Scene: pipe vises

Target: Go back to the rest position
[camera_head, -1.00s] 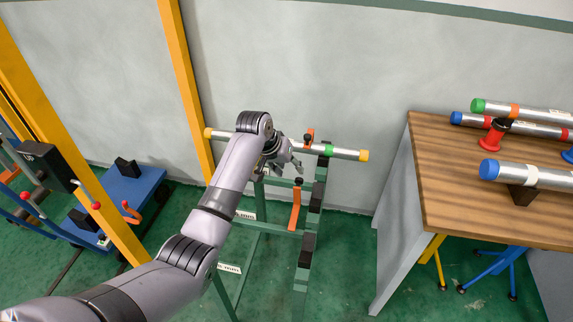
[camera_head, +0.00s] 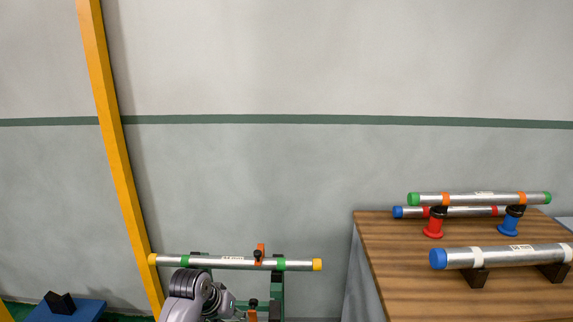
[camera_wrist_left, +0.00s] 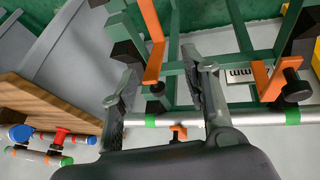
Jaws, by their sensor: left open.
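My left gripper (camera_wrist_left: 163,88) is open in the left wrist view, with a finger on each side and nothing held between them. In the head view it shows only partly at the bottom edge (camera_head: 236,308), just below the pipe with yellow ends (camera_head: 210,261). That pipe lies level on the green stand (camera_head: 276,297) and has green bands. In the wrist view the pipe (camera_wrist_left: 166,121) crosses the space between the fingers; I cannot tell how far it is from them. My right gripper is not in view.
A wooden table (camera_head: 400,265) stands at the right with several capped pipes, one blue-ended (camera_head: 505,257), on supports. A yellow post (camera_head: 115,150) rises at the left. A blue cart (camera_head: 70,311) shows at the lower left. Orange clamp parts (camera_wrist_left: 154,60) of the stand are near the fingers.

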